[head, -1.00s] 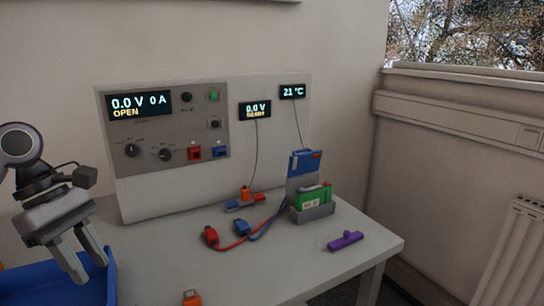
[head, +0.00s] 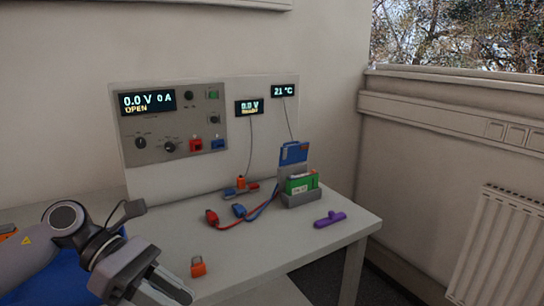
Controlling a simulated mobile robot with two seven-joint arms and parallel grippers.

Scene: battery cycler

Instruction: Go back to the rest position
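My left gripper (head: 170,294) is at the lower left of the head view, its arm coming in from the left. Its two fingers point down and to the right with a gap between them, and I see nothing held. The fingertips are close to the bottom edge of the picture. The gripper is in front of the blue tray (head: 62,282) and left of a small orange block (head: 198,267) on the table. My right gripper is not in view.
The table (head: 262,258) carries a grey holder (head: 302,199) with a green battery (head: 301,183), red (head: 211,217) and blue (head: 239,210) connectors on cables, and a purple piece (head: 329,219). The cycler panel (head: 172,125) stands behind. A radiator (head: 505,250) is at right.

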